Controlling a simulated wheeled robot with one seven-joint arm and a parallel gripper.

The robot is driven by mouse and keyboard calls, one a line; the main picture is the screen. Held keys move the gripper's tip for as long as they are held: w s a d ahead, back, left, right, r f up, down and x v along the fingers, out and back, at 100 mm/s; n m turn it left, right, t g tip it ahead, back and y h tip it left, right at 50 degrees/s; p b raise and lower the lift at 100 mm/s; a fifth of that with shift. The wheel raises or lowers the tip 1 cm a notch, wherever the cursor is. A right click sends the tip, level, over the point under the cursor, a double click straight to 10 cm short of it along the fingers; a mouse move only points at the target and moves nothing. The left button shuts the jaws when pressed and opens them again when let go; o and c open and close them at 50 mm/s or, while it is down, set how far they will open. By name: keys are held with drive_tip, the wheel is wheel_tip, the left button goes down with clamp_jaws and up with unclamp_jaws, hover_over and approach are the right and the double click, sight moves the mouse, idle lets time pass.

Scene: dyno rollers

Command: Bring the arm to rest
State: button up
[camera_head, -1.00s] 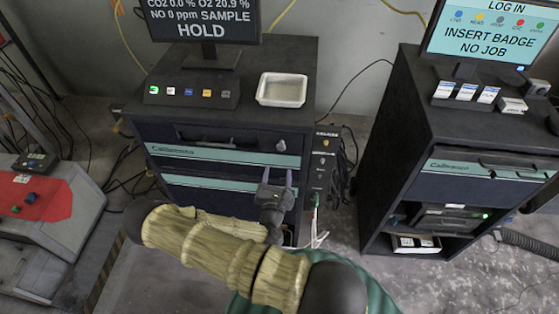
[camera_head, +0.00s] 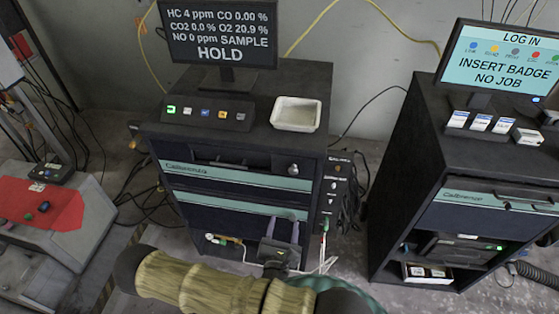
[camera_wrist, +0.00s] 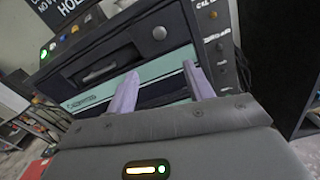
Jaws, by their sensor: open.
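My gripper (camera_head: 282,228) hangs low in front of the left black cabinet (camera_head: 235,228), its two pale fingers apart with nothing between them. In the wrist view my gripper (camera_wrist: 160,88) is open and empty, its fingers toward the cabinet's teal-striped drawer fronts (camera_wrist: 140,82). I cannot tell how far its tips are from the drawers. My arm is folded low across the bottom of the head view, its wood-textured links partly cut off by the picture's edge.
The left cabinet carries a monitor (camera_head: 222,32) reading HOLD, a button box (camera_head: 208,112) and a white tray (camera_head: 297,114). A second cabinet (camera_head: 470,160) with a login monitor (camera_head: 503,60) stands right. A grey machine with a red panel (camera_head: 42,208) is at left. Cables lie on the floor.

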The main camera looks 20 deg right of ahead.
drive_tip(key=s+d+r+m+g+h+b, duration=0.2)
drive_tip(key=s+d+r+m+g+h, duration=0.5)
drive_tip(key=m+g, duration=0.4)
drive_tip(key=s+a+f+m+g+y+b, duration=0.1)
drive_tip(key=s+a+f+m+g+y, duration=0.15)
drive_tip(key=s+m+g+y, duration=0.45)
drive_tip(key=w+a+r+m+t+y+b, duration=0.2)
drive_tip(key=w+a+r+m+t+y, duration=0.3)
drive_tip(key=w+a+r+m+y, duration=0.3)
drive_tip(key=w+a+y, duration=0.1)
drive_tip(key=w, duration=0.2)
drive_tip(key=shift+a+r+m+t+y+b, duration=0.25)
drive_tip(key=shift+a+m+t+y+b, duration=0.05)
drive_tip(key=shift+a+m+y+b, duration=0.1)
